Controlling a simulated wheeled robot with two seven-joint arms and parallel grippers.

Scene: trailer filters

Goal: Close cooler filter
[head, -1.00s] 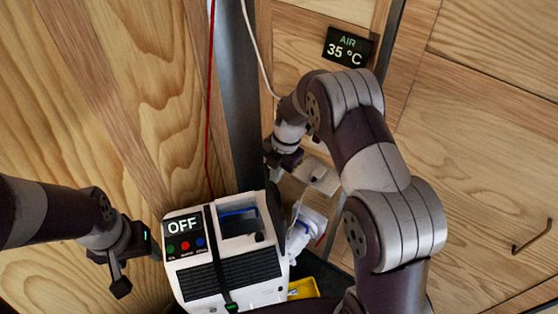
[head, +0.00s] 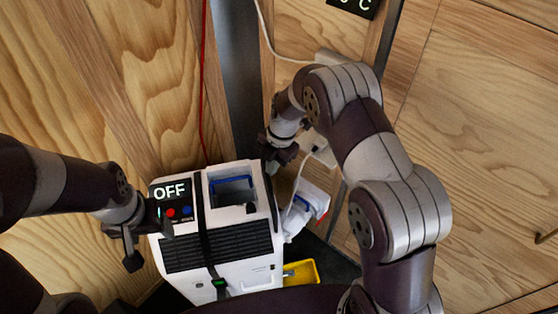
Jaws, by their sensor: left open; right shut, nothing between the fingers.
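The white cooler (head: 228,251) stands low in the head view, with a display reading OFF and a black strap down its front. Its top has an open rectangular bay with a blue edge inside (head: 232,189). A dark upright panel, perhaps the filter cover, stands at the cooler's right edge (head: 270,196). My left gripper (head: 140,240) is open at the cooler's left side, close to the display; whether it touches is unclear. My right gripper (head: 272,162) is shut and empty, just above the cooler's back right corner, near the top of the dark panel.
A white device with blue and red parts (head: 305,208) sits right of the cooler, with a yellow tray (head: 300,273) below it. A white cable (head: 268,35) and a red cord (head: 204,90) run along the wooden wall. A dark display (head: 352,6) hangs at the top.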

